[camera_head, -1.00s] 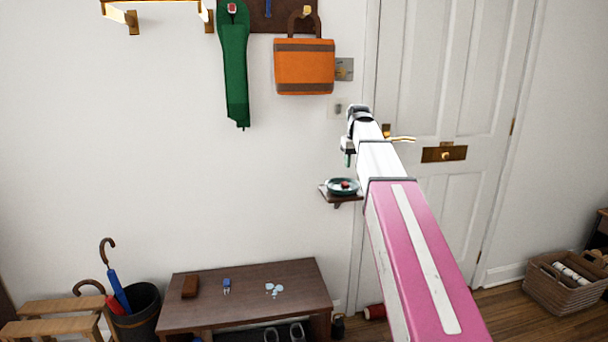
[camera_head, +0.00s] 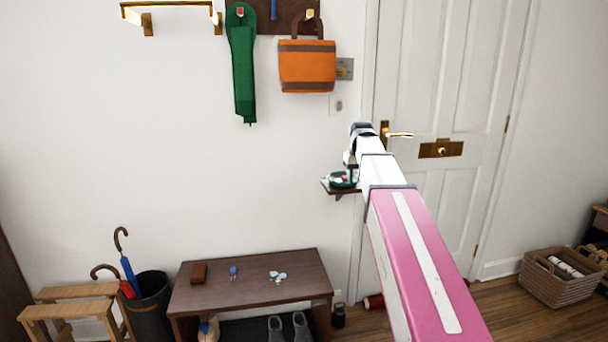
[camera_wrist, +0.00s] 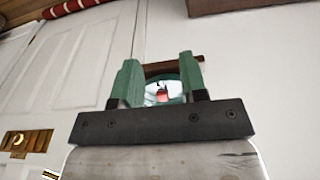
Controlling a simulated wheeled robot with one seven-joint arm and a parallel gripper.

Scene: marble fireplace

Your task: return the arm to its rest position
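My arm reaches out from the lower right in the head view, a pink link with a white end. My gripper (camera_head: 350,172) is at the small wall shelf (camera_head: 340,188), close to the dark green dish (camera_head: 341,180) on it. In the wrist view the two green fingers of my gripper (camera_wrist: 159,72) stand apart. The round dish (camera_wrist: 160,74) shows between and beyond them, with a small red and white thing (camera_wrist: 162,90) in it. I cannot tell whether the fingers touch the dish.
A panelled door (camera_head: 440,110) with a brass handle (camera_head: 398,135) stands right of the shelf. A bench (camera_head: 250,290) with small items is below left. An orange bag (camera_head: 307,66) and green umbrella cover (camera_head: 243,75) hang above. A basket (camera_head: 560,285) stands at right.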

